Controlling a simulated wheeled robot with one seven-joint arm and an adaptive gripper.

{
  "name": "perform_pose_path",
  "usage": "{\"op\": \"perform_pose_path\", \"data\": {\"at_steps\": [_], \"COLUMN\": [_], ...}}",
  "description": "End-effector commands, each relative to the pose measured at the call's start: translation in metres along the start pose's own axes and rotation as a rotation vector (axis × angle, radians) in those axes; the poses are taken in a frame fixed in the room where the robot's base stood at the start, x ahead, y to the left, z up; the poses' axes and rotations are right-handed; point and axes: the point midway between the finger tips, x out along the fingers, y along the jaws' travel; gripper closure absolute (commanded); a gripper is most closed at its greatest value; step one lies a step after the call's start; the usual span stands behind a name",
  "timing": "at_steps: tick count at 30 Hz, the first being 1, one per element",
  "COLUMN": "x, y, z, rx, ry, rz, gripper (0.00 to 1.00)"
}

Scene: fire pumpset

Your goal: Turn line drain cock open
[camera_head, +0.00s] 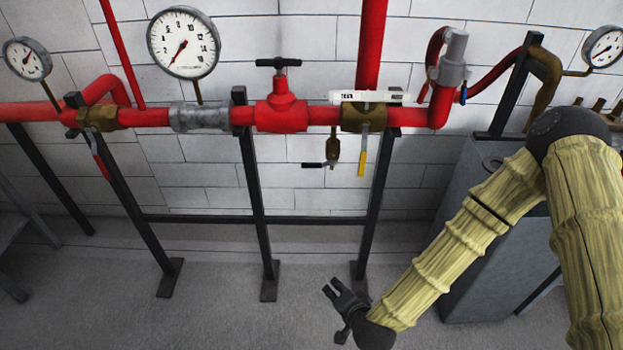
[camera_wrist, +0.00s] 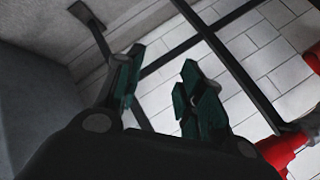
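A small brass cock (camera_head: 333,149) hangs under the red pipe (camera_head: 325,115), with a black lever (camera_head: 313,165) pointing left. Beside it on the right, a lever with a yellow grip (camera_head: 361,164) hangs down from a brass valve body (camera_head: 364,117) under a white sign reading "TEST". No label shows which is the line drain cock. My gripper (camera_head: 332,287) is open and empty, low above the floor, well below both levers. In the wrist view its two fingers (camera_wrist: 162,62) stand apart with nothing between them.
Black stand legs (camera_head: 255,195) and a low crossbar (camera_head: 240,219) stand behind my gripper. A red handwheel valve (camera_head: 281,110) and gauges (camera_head: 184,43) sit on the line. A grey cabinet (camera_head: 480,240) stands at right, partly behind my arm. The floor at front left is clear.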

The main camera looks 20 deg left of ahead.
Motion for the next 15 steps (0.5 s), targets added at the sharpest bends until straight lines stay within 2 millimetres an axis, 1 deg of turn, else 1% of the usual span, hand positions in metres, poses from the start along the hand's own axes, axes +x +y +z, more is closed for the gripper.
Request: {"op": "perform_pose_path", "data": {"at_steps": [1,2,3,5,6,9,12,15], "x": [0.024,0.032,0.040,0.047,0.049,0.047,0.040,0.033], "y": [-0.028,-0.048,-0.075,-0.114,-0.137,-0.186,-0.219,-0.238], "z": [-0.006,-0.014,-0.024,-0.042,-0.055,-0.085,-0.110,-0.126], "rx": [0.063,0.104,0.160,0.245,0.301,0.429,0.529,0.594], "ry": [0.063,0.102,0.150,0.222,0.268,0.363,0.432,0.475], "rz": [-0.075,-0.121,-0.180,-0.267,-0.321,-0.437,-0.523,-0.576], "gripper": [0.62,0.62,0.62,0.62,0.62,0.62,0.62,0.62]}}
